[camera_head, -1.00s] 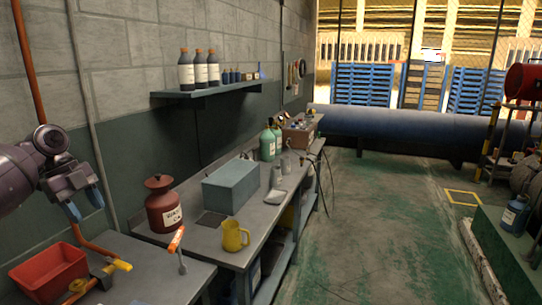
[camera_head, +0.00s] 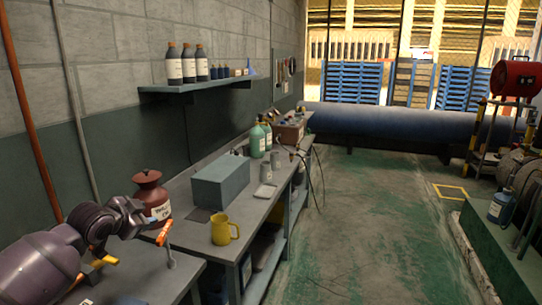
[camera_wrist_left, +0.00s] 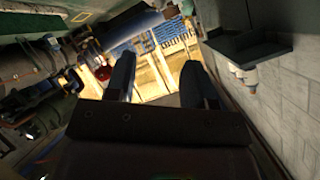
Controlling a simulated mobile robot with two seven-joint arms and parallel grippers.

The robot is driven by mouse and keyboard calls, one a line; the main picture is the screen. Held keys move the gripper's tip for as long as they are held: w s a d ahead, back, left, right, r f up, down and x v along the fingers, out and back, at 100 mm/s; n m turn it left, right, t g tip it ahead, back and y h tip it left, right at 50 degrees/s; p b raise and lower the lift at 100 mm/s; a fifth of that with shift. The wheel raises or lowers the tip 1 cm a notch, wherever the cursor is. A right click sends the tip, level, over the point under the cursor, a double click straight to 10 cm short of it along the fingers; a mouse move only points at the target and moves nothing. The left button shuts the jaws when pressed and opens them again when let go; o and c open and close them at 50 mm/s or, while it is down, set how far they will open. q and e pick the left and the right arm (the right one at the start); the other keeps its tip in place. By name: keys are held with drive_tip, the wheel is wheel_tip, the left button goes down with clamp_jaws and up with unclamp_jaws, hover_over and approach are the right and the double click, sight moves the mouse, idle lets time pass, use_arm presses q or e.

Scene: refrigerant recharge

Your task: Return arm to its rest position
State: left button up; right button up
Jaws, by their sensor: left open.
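My left arm comes in from the lower left of the head view. Its left gripper (camera_head: 130,217) is raised over the near bench, pointing away along the wall, and overlaps the red-brown canister in the picture. The fingertips are hard to make out there. In the left wrist view the two blue fingers of the left gripper (camera_wrist_left: 157,84) stand apart with nothing between them. The wrist view looks tilted toward the bright fence and blue pallets. My right arm and gripper are not in view.
The red-brown canister (camera_head: 149,194), grey box (camera_head: 221,182), yellow mug (camera_head: 222,231) and an orange-handled tool (camera_head: 166,235) are on the benches. A wall shelf (camera_head: 195,87) holds bottles. Green cylinders (camera_head: 258,141) stand farther back. The floor (camera_head: 350,230) to the right is clear.

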use_arm(q)
drive_tip(key=s+d+f+n+t+b, duration=0.1)
drive_tip(key=s+d+f+n+b, duration=0.15)
drive_tip(key=s+f, duration=0.55)
drive_tip(key=s+d+f+n+t+b, duration=0.15)
drive_tip(key=s+d+f, duration=0.25)
drive_tip(key=s+f, duration=0.45)
drive_tip(key=s+f+n+g+y+b, duration=0.2)
drive_tip(key=s+f+n, duration=0.3)
drive_tip(key=s+f, duration=1.6)
drive_tip(key=shift+s+a+f+g+y+b, duration=0.3)
drive_tip(key=shift+s+g+y+b, duration=0.1)
drive_tip(key=shift+g+b, duration=0.35)
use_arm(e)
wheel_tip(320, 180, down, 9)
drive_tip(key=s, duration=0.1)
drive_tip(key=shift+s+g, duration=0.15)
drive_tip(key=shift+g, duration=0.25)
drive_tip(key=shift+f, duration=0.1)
